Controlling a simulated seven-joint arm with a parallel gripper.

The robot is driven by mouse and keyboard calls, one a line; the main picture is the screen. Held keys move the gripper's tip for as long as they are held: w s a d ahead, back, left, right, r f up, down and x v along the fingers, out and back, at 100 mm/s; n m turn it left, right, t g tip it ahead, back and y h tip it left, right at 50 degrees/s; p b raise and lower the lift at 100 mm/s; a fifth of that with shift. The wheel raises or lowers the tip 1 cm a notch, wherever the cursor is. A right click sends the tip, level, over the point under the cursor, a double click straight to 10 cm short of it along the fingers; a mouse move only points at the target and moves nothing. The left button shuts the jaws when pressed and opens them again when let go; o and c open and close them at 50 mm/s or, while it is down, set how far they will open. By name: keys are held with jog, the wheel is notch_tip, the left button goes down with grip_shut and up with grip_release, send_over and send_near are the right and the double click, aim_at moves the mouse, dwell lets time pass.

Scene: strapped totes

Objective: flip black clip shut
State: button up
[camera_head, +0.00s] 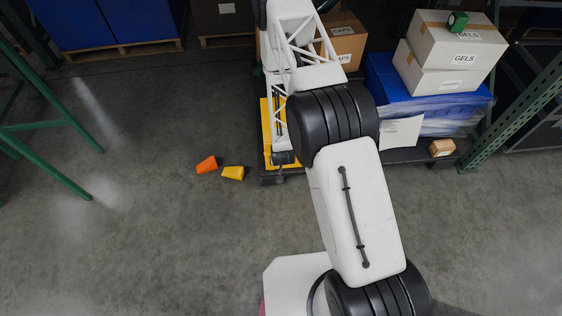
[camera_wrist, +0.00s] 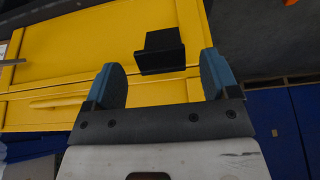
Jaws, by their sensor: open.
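In the wrist view, a black clip (camera_wrist: 161,52) sits on a yellow tote (camera_wrist: 70,60), across the seam near its edge. A raised part of the clip stands up from its base; I cannot tell its exact angle. My gripper (camera_wrist: 160,75) is open, its two blue fingers on either side of the clip's near end, with nothing held. I cannot tell whether the fingers touch the clip. In the head view the yellow tote (camera_head: 267,130) shows as a strip beside my arm; my gripper and the clip are hidden there.
An orange wedge (camera_head: 207,165) and a yellow wedge (camera_head: 233,173) lie on the floor left of the tote. White boxes (camera_head: 430,50) stand on a blue wrapped stack (camera_head: 410,100) at right. A green rack post (camera_head: 520,110) stands further right. The floor at left is mostly clear.

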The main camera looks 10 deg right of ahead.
jog(key=shift+w+f, duration=0.15)
jog(key=shift+f, duration=0.35)
jog(key=c, duration=1.3)
jog(key=shift+w+r+g, duration=0.25)
jog(key=shift+w+g, duration=0.3)
jog(key=shift+g, duration=0.05)
jog(key=shift+w+r+g, duration=0.25)
jog(key=shift+w+g, duration=0.3)
jog(key=shift+g, duration=0.05)
jog(key=shift+w+r, duration=0.2)
jog(key=shift+w, duration=0.5)
jog(key=shift+w+r, duration=0.2)
jog(key=shift+w, duration=0.45)
